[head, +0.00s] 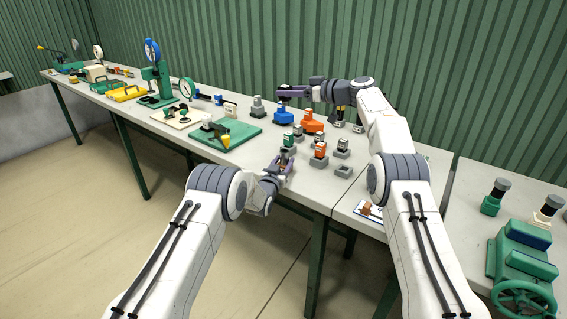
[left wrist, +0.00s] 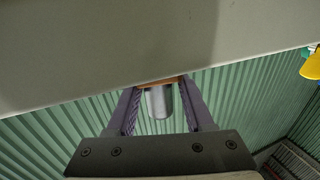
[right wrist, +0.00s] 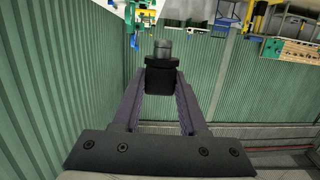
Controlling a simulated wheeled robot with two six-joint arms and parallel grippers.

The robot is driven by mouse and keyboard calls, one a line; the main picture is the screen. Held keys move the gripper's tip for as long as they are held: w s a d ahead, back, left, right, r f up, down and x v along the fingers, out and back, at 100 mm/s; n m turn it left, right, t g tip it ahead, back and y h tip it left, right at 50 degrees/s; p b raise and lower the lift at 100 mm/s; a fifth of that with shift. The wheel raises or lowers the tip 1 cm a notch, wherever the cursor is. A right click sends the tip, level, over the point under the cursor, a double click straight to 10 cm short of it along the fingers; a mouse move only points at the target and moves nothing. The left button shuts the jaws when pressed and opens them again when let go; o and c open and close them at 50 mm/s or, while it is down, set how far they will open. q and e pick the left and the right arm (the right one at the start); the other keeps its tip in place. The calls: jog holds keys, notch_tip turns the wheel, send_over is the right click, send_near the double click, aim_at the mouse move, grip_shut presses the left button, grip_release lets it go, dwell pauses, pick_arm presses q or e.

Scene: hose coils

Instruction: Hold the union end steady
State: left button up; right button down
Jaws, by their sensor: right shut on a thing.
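My right gripper (head: 290,92) is above the back of the table. In the right wrist view (right wrist: 161,85) it is shut on a dark block with a grey round cap (right wrist: 162,50). My left gripper (head: 279,168) is low at the table's front edge. In the left wrist view a grey cylinder (left wrist: 159,102) with a brown-orange part (left wrist: 160,82) above it sits between its fingers. I cannot tell whether the fingers press on it. I cannot tell which piece is the union end.
A blue fitting (head: 283,116) and an orange fitting (head: 312,122) stand below the right gripper. Several small capped fittings and grey holders (head: 343,171) stand right of the left gripper. A green board (head: 225,134) lies left. A green handwheel device (head: 524,262) is at far right.

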pick_arm(q)
jog(key=o, duration=0.3)
jog(key=v, duration=1.2)
jog(key=x, duration=1.2)
jog(key=shift+w, duration=0.1)
pick_arm(e)
jog(key=shift+f, duration=0.65)
